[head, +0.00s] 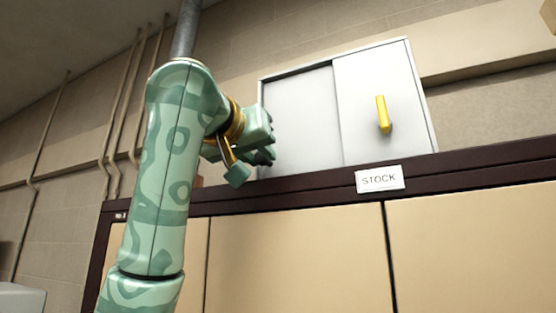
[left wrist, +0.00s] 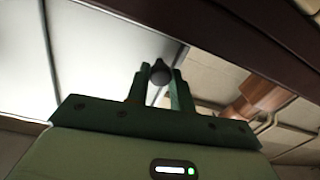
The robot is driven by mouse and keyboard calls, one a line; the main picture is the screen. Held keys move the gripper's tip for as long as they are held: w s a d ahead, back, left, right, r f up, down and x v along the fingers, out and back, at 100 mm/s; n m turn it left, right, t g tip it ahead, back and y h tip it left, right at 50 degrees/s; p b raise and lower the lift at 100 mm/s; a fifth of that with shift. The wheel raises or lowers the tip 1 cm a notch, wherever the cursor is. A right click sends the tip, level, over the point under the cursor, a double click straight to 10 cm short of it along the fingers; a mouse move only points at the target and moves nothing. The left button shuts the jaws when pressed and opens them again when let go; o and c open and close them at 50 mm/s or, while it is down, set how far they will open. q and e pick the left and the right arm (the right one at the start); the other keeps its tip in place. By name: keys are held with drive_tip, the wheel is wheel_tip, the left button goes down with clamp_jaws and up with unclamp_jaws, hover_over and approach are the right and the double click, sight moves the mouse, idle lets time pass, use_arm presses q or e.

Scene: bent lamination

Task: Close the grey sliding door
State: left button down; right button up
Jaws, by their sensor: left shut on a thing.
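A pale grey cabinet (head: 430,105) has two flat panels at its front. The left panel (head: 305,125) is plain and sits behind the right panel (head: 365,75), which carries a yellow upright handle (head: 383,115). My left gripper (head: 267,156) is at the cabinet's left edge, in front of the left panel's left side. In the left wrist view, the fingers (left wrist: 159,90) are shut on a dark rounded knob (left wrist: 160,71) beside the pale panel (left wrist: 100,60). The fingers hide most of the knob. My right gripper is not in view.
The cabinet stands on a dark brown ledge (head: 480,156) with a STOCK label (head: 380,179). Beige doors (head: 290,260) are below it. A reddish-brown object (left wrist: 262,98) is beside the cabinet. Pipes (head: 115,120) run up the wall at left.

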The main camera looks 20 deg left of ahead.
use_arm(q)
drive_tip(key=c, duration=1.2)
unclamp_jaws()
drive_tip(key=shift+a, duration=0.3)
drive_tip(key=shift+s, duration=0.1)
drive_tip(key=s+b, duration=1)
drive_tip(key=s, duration=0.6)
